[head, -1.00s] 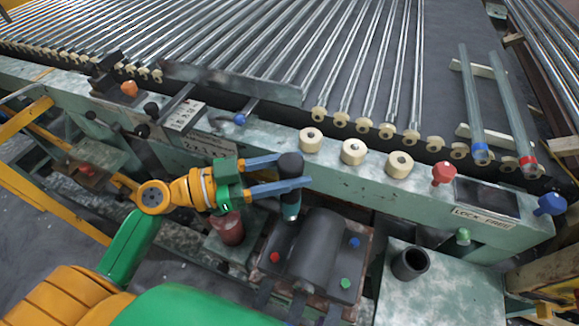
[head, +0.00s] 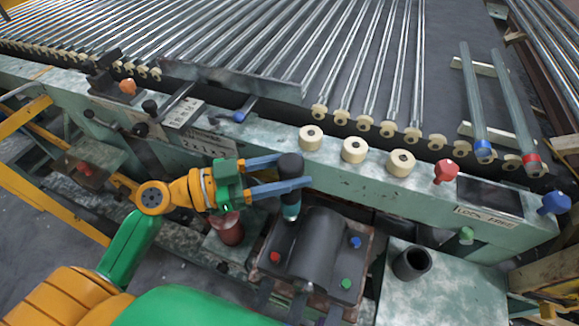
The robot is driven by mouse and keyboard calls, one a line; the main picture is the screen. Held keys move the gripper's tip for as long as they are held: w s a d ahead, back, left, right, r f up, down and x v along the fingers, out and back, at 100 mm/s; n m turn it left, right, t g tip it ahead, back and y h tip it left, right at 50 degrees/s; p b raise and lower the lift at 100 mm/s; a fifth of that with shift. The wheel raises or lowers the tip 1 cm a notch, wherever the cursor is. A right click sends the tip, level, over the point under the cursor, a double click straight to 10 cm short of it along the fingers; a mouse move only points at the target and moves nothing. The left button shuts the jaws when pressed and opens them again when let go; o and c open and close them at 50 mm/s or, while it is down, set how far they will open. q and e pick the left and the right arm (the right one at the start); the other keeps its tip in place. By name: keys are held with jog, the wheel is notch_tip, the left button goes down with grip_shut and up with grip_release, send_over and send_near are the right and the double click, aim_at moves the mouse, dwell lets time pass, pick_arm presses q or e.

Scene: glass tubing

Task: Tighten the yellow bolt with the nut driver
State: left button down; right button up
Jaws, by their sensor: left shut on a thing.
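The nut driver (head: 291,165), with a dark handle and a teal lower part, stands about upright in my left gripper (head: 300,185). The two blue fingers are shut on it. Its lower end is over the far left corner of the base plate under a dark rounded housing (head: 320,240). I see no yellow bolt; the driver covers that corner, so I cannot tell whether its end touches a bolt. Red (head: 275,257), blue (head: 355,242) and green (head: 346,284) bolt heads show at the other corners. My right gripper is out of view.
Behind is a green machine rail with cream rollers (head: 354,150), a red knob (head: 446,171) and a blue knob (head: 554,203). A dark open cup (head: 411,263) stands on the pale bench at right. A dull red cylinder (head: 229,228) stands left of the housing.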

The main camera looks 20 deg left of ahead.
pick_arm(q)
jog(key=shift+s+f+b, duration=0.1)
jog(key=shift+f+b, duration=0.05)
jog(key=shift+b, duration=0.25)
dwell(1.3)
notch_tip(320, 180, up, 8)
jog(key=p, duration=0.5)
jog(key=shift+f, duration=0.2)
